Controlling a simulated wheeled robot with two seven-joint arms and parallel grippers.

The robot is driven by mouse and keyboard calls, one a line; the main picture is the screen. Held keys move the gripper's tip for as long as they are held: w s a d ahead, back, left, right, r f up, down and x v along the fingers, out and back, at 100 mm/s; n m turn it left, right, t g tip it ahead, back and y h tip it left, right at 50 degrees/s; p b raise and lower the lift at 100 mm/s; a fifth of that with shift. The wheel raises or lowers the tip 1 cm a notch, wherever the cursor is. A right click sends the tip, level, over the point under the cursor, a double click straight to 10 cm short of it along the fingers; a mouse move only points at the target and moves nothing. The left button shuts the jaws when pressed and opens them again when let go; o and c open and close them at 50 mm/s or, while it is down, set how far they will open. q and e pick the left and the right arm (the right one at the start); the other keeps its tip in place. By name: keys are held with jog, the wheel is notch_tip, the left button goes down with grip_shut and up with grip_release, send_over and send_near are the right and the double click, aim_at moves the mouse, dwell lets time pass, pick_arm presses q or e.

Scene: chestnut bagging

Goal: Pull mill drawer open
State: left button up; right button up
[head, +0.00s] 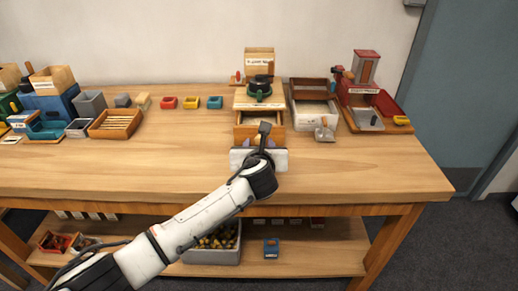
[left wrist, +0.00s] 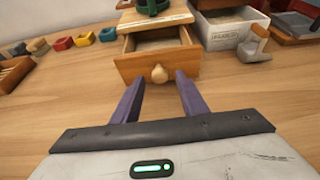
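The wooden mill (head: 260,98) stands at the back of the table, with a green and black grinder on top. Its drawer (head: 245,133) is out of the body, and its inside shows from above. The drawer front (left wrist: 135,68) and its round wooden knob (left wrist: 159,74) are clear in the left wrist view. My left gripper (left wrist: 159,77) is open, its two purple fingers apart on either side of the knob, with visible gaps to it. In the head view my left gripper (head: 258,143) is in front of the drawer and partly covers it. My right gripper is not in view.
A white bin (head: 315,112) and a metal scoop (head: 325,131) are right of the mill. A red-based device (head: 368,105) stands farther right. Red, yellow and blue small boxes (head: 191,102) are to the left. The table front (head: 350,175) is clear.

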pick_arm(q)
jog(key=p+v, duration=0.1)
jog(key=v, duration=0.9)
jog(key=shift+s+f, duration=0.1)
